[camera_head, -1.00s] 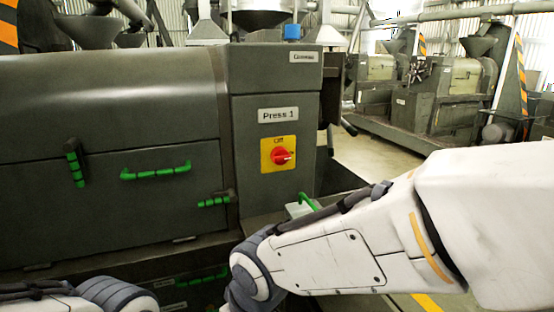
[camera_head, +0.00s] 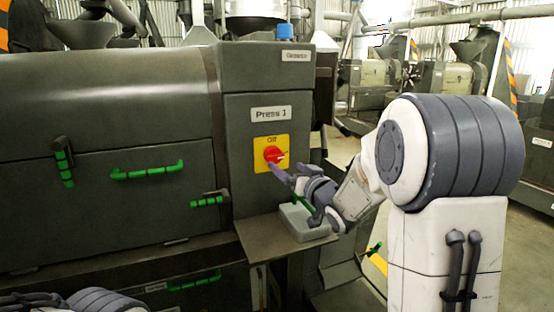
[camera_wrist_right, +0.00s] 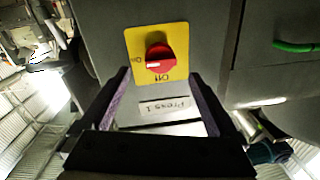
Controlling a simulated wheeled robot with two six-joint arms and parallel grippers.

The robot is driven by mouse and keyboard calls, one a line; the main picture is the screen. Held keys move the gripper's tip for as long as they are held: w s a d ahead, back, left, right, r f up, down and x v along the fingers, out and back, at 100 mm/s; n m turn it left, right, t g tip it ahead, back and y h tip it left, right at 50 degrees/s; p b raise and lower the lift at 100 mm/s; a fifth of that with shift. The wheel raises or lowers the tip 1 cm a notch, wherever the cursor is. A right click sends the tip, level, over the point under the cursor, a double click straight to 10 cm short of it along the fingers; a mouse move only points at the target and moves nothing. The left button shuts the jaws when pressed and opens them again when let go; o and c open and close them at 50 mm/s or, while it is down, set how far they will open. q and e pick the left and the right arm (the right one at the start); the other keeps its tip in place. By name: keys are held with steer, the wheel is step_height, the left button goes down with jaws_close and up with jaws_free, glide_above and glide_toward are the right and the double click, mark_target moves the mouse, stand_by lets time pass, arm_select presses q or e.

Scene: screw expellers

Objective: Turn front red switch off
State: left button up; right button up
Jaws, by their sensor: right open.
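The red rotary switch (camera_head: 273,155) sits on a yellow plate (camera_head: 262,166) on the front of the grey press, under the label "Press 1". "Off" is printed above the knob, and its pale pointer points right. In the right wrist view the knob (camera_wrist_right: 160,58) is upside down, with "On" on the pointer's side. My right gripper (camera_head: 281,172) is just below and right of the switch. Its open fingers (camera_wrist_right: 160,80) frame the lower part of the plate in the wrist view, with the knob ahead, apparently untouched. Only part of my left arm shows at bottom left; its gripper is hidden.
A grey block with a green handle (camera_head: 304,225) sits on a ledge (camera_head: 255,240) below my right gripper. Green handles (camera_head: 147,172) stick out from the press doors at left. More presses (camera_head: 445,80) stand behind, with open floor to the right.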

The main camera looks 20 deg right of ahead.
mark_target(277, 159)
steer(key=w, duration=0.2)
steer(key=w+p, duration=0.1)
steer(key=w, duration=0.4)
steer(key=shift+a, duration=0.4)
steer(key=c, duration=1.3)
